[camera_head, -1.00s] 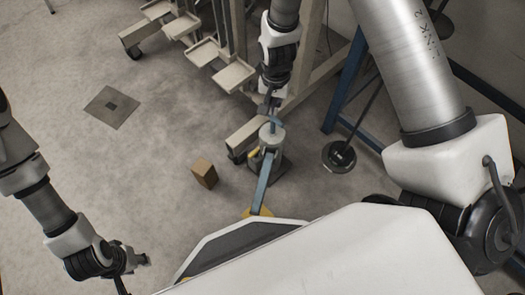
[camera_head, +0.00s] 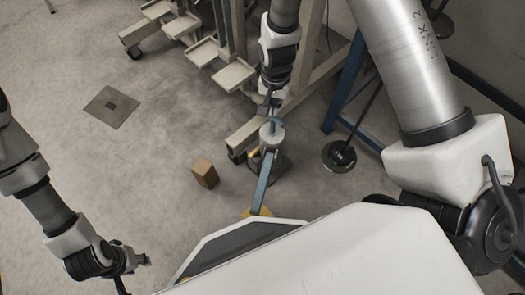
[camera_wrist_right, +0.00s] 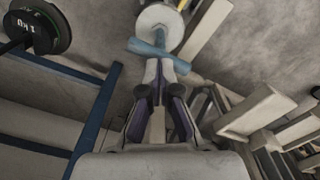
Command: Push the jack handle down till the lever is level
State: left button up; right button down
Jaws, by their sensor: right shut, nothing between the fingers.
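The jack has a long blue lever arm (camera_head: 263,186) running from a yellow part (camera_head: 256,211) near my body to a pale round piece (camera_head: 271,134). A short blue handle piece (camera_head: 277,121) lies at the far end, beside the round piece; it also shows in the right wrist view (camera_wrist_right: 151,48). My right gripper (camera_head: 270,108) is shut and empty, its tips at the blue handle. In the right wrist view the fingertips (camera_wrist_right: 160,69) meet or nearly meet the handle; contact is unclear. My left gripper (camera_head: 136,272) hangs far to the left, away from the jack; its finger opening is unclear.
A brown block (camera_head: 204,173) stands on the floor left of the lever. A beige wheeled frame (camera_head: 245,136) stands behind the jack. A dark round weight (camera_head: 339,156) and a blue frame (camera_head: 346,82) are to the right.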

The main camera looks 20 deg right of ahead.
aim_at(273, 118)
jog(key=shift+f+b, duration=0.85)
jog(key=shift+f, duration=1.75)
notch_tip(273, 118, up, 10)
jog(key=p, duration=0.9)
jog(key=shift+f, duration=0.45)
